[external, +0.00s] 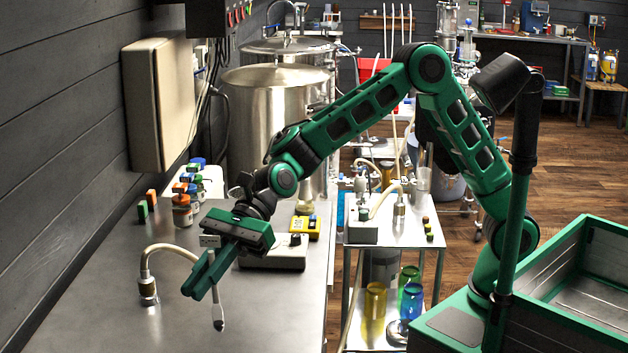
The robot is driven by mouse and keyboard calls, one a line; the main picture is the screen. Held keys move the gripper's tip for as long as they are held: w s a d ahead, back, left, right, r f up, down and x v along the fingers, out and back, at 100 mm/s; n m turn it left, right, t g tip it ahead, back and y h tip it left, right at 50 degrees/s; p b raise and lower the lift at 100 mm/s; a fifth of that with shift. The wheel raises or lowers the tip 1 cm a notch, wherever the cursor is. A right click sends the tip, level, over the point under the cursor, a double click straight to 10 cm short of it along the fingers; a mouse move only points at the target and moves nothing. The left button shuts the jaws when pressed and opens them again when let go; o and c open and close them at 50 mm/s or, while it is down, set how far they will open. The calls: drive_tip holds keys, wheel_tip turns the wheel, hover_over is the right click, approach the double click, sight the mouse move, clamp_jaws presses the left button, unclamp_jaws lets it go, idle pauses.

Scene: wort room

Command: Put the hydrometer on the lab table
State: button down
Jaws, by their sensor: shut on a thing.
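My gripper (204,281) is over the steel table (120,300) at the left, pointing down and to the left. It is shut on a thin, pale upright thing with a dark-tipped bulb at its lower end, which looks like the hydrometer (218,316). Part of it is hidden by the green fingers. Its lower end hangs below the fingers, in front of the steel tabletop. I cannot tell whether it touches the surface.
Behind are a grey device (275,256), a yellow box (306,228) and several small bottles (182,210). The tabletop's near part is clear. A steel cart (408,234) stands to the right.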

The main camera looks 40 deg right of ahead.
drive_tip(key=shift+w+f, duration=0.35)
drive_tip(key=shift+f, duration=0.55)
drive_tip(key=shift+w+f, duration=0.4)
drive_tip(key=shift+f, duration=0.45)
drive_tip(key=shift+w+f, duration=0.35)
drive_tip(key=shift+f, duration=0.55)
drive_tip(key=c, duration=1.8)
unclamp_jaws()
drive_tip(key=shift+f, duration=0.1)
drive_tip(key=shift+c, duration=0.2)
drive_tip(key=v, duration=1.2)
drive_tip(key=shift+r, duration=0.25)
